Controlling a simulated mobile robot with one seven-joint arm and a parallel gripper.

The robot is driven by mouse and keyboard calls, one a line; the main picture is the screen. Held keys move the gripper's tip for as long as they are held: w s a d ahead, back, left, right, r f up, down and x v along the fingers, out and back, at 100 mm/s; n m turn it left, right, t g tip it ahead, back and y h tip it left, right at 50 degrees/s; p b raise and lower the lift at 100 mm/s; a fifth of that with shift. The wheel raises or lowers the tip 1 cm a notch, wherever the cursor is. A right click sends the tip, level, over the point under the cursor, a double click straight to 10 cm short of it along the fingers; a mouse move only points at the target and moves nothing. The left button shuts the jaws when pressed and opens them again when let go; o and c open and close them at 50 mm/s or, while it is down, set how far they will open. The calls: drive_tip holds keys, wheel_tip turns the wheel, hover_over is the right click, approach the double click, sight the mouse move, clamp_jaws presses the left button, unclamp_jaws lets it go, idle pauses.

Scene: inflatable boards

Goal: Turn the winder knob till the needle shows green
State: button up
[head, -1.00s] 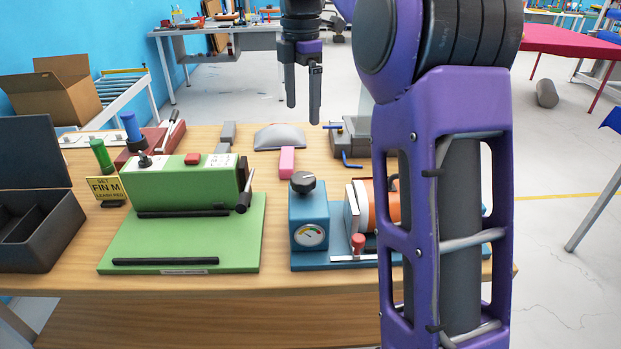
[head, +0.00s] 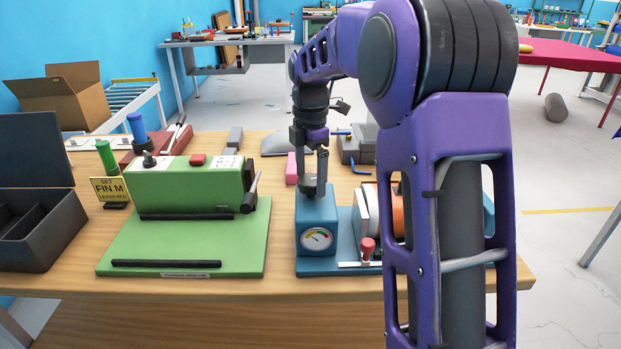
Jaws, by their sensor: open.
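The blue winder box (head: 317,212) stands on a blue base plate on the near part of the bench. Its round white gauge (head: 316,239) faces me, with a coloured arc; the needle is too small to read surely. The dark winder knob (head: 308,180) sits on top of the box and is partly hidden by my fingers. My gripper (head: 311,184) points straight down over the box, open, with its fingers at the knob, seemingly one on each side. I cannot tell whether they touch it.
Right of the box are an orange-and-white drum (head: 368,212) and a red-topped lever (head: 368,247), partly behind my arm. A green machine (head: 190,187) stands left, beside a yellow sign (head: 109,189) and an open dark case (head: 50,220). Pink and grey blocks lie behind.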

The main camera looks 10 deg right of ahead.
drive_tip(key=shift+f, duration=0.15)
drive_tip(key=c, duration=1.3)
drive_tip(key=shift+m+p, duration=0.3)
drive_tip(key=shift+r+m+p, duration=0.2)
drive_tip(key=shift+m+p, duration=0.6)
drive_tip(key=shift+m, duration=0.1)
drive_tip(key=m+p, duration=0.2)
drive_tip(key=m, duration=0.2)
drive_tip(key=shift+p, duration=0.4)
drive_tip(key=m+p, duration=0.2)
drive_tip(key=m, duration=0.2)
drive_tip(key=shift+f+m, duration=0.1)
drive_tip(key=shift+m, duration=0.3)
drive_tip(key=shift+m+p, duration=0.5)
drive_tip(key=shift+m, duration=1.2)
drive_tip(key=shift+f+m, duration=0.1)
drive_tip(key=shift+m, duration=0.2)
